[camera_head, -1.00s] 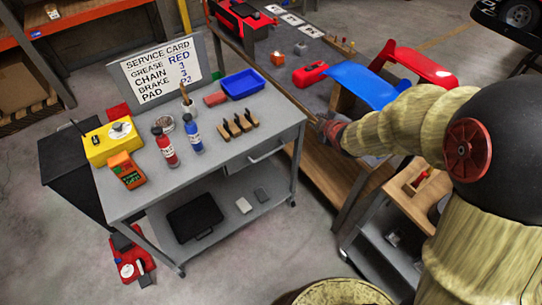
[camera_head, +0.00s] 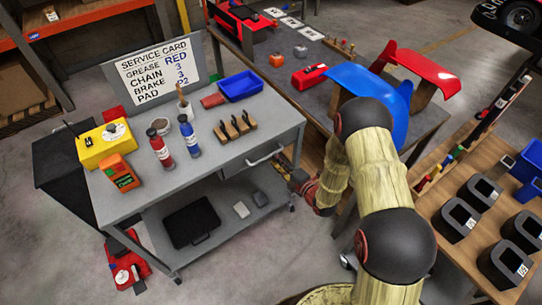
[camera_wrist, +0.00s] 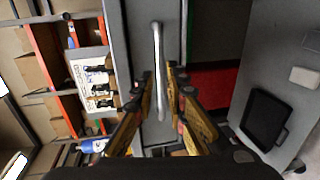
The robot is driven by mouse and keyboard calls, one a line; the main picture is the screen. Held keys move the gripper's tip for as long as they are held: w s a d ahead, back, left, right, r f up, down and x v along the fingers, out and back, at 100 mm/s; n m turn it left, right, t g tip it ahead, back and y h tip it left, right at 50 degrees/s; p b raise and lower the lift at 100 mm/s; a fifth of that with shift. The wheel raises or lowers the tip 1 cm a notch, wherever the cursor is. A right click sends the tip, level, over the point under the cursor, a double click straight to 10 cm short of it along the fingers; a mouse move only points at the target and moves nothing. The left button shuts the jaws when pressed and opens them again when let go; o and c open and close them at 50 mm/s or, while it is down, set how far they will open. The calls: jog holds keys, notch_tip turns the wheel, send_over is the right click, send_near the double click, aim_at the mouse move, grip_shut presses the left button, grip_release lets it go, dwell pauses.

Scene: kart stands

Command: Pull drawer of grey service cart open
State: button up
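The grey service cart (camera_head: 222,152) stands at the left centre of the head view. Its drawer front (camera_head: 247,164) is under the right part of the top and looks flush with the cart. The drawer's pale bar handle (camera_head: 266,156) shows on it; in the wrist view the handle (camera_wrist: 156,45) runs up and down the picture. My gripper (camera_head: 297,179) is low, just right of the handle. In the wrist view my gripper (camera_wrist: 160,75) is open, with a finger on either side of the handle's line. I see no clear contact, and the depth gap is hard to tell.
The cart top holds a blue tray (camera_head: 241,86), bottles, a yellow box (camera_head: 105,142) and a sign (camera_head: 160,72). A black case (camera_head: 191,222) lies on the lower shelf. A workbench with a blue panel (camera_head: 375,86) stands behind my arm.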

aim_at(271, 154)
jog(key=shift+b+x, duration=0.4)
jog(key=shift+x, duration=2.2)
jog(key=shift+f, duration=0.1)
grip_shut()
jog(key=shift+d, duration=0.1)
jog(key=f+b+v, duration=0.3)
jog(key=f+v, duration=0.1)
jog(key=v, duration=1.8)
jog(key=shift+s+d+f, duration=0.2)
jog(key=shift+s+d, duration=0.05)
jog(key=shift+s, duration=0.25)
grip_release()
